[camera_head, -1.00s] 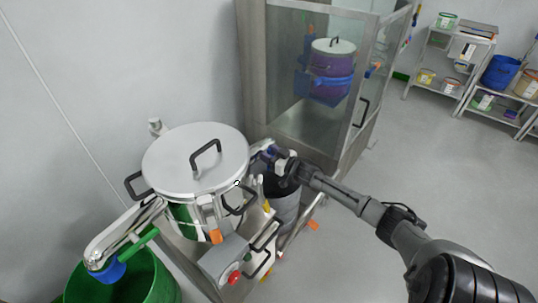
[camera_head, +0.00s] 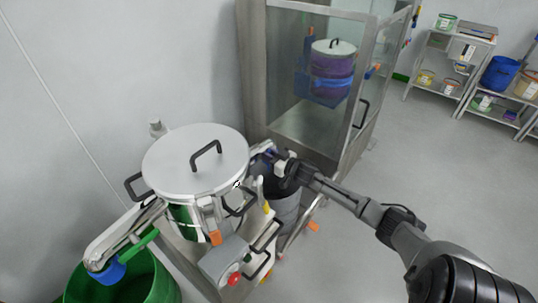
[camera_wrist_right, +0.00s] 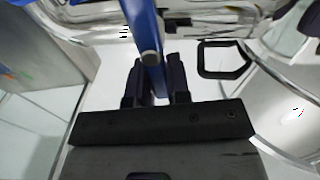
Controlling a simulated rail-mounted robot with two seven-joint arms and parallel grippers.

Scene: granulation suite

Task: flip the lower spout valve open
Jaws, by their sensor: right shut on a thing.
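A lidded steel vessel (camera_head: 192,158) stands at the left centre of the head view. On its right side, my right gripper (camera_head: 270,154) reaches in from the right, small and partly hidden by its own wrist. In the right wrist view, my right gripper (camera_wrist_right: 157,72) is shut on a blue lever (camera_wrist_right: 145,30), with one dark finger on each side of it. I take this lever to be the valve handle; the spout behind it is mostly hidden. Another steel spout (camera_head: 112,238) with a blue end and a green handle hangs at the vessel's left. My left gripper is not in view.
A green bin (camera_head: 150,283) stands below the left spout. A dark grey bin (camera_head: 287,208) stands under my right wrist. A grey control box (camera_head: 222,262) with a red button is in front of the vessel. A glazed cabinet (camera_head: 300,125) stands close behind. Floor at right is clear.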

